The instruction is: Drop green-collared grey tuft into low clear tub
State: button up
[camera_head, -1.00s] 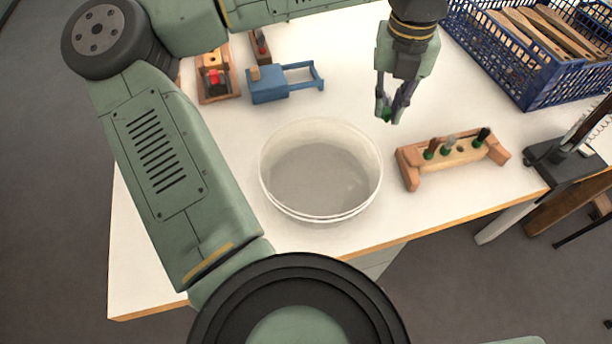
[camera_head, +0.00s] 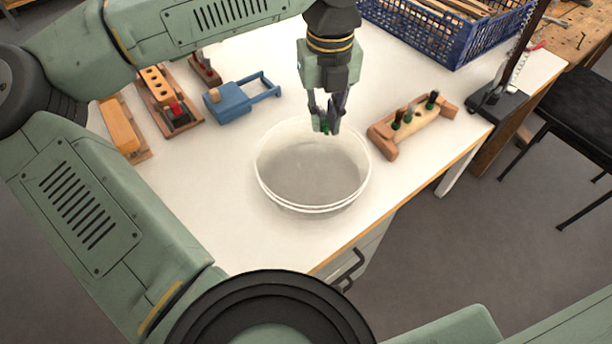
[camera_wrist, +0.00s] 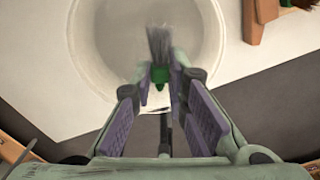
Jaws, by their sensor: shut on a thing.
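The green-collared grey tuft (camera_wrist: 159,50) is in my gripper (camera_wrist: 160,85), which is shut on its green collar. The grey bristles point toward the top of the wrist view. In the head view my gripper (camera_head: 327,128) hangs over the far right part of the low clear tub (camera_head: 275,193), with a bit of green between the fingertips. The tub is round, whitish and see-through, and looks empty. Its rim and floor also show in the wrist view (camera_wrist: 88,50), behind the tuft.
A wooden rack (camera_head: 385,147) with several tufts stands right of the tub. A blue tool (camera_head: 232,105) and wooden blocks (camera_head: 122,128) lie at the left. A blue crate (camera_head: 440,45) stands at the back. The table's front edge runs close by the tub.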

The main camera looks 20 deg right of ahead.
jog(key=shift+s+a, duration=0.2)
jog(key=shift+f, duration=0.1)
jog(key=shift+f+b, duration=1.15)
jog(key=shift+f, duration=1.75)
jog(key=o, duration=0.8)
jog(key=shift+o, duration=0.2)
notch_tip(320, 180, up, 12)
jog(key=shift+r, duration=0.1)
